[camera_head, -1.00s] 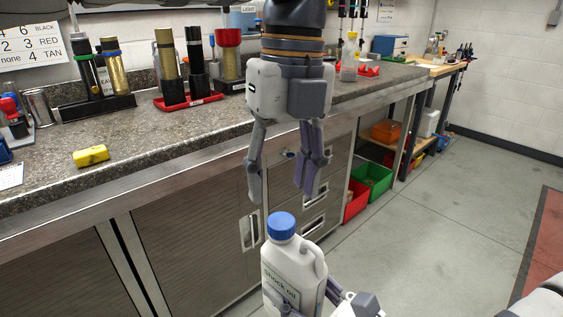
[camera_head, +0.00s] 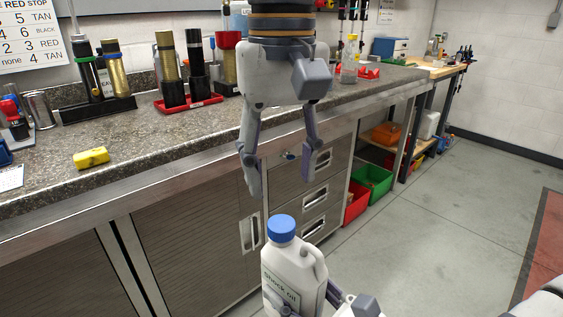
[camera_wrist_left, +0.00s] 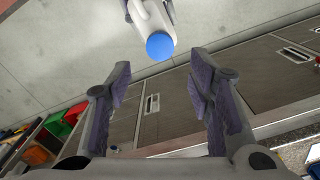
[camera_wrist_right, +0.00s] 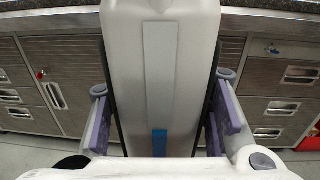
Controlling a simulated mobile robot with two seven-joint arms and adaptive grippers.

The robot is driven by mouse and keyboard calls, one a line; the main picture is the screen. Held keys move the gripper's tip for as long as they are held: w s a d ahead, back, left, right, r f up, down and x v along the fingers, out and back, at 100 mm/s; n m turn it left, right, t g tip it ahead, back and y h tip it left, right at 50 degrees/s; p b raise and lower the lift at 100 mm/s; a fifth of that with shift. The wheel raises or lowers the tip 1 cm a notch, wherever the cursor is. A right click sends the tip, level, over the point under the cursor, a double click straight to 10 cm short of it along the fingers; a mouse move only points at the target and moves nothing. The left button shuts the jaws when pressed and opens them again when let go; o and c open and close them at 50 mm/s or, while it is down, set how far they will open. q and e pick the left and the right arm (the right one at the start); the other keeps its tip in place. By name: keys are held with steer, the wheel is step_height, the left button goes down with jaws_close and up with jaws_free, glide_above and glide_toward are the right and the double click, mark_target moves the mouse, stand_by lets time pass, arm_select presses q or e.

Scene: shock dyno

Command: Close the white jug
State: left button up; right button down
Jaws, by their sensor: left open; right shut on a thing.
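The white jug (camera_head: 292,272) labelled shock oil stands upright in the lower middle of the head view, with a blue cap (camera_head: 281,228) on its top. In the left wrist view the cap (camera_wrist_left: 159,46) shows at the top middle, beyond the fingertips. My left gripper (camera_head: 281,178) is open and empty, pointing down above the cap and apart from it. My right gripper (camera_wrist_right: 160,125) is shut on the jug body, which fills the middle of the right wrist view (camera_wrist_right: 195,70). Whether the cap is fully seated cannot be told.
A granite-topped bench (camera_head: 150,140) runs behind the jug, with a yellow block (camera_head: 91,157) and shock parts in a red tray (camera_head: 190,103). Green (camera_head: 372,181) and red bins (camera_head: 355,202) sit below it. The floor to the right is clear.

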mark_target(281, 223)
arm_select(q)
steer(key=shift+f, duration=4)
jaws_close()
steer(key=m, duration=2.4)
steer(key=shift+m, duration=0.3)
steer(key=shift+o, duration=0.2)
jaws_free()
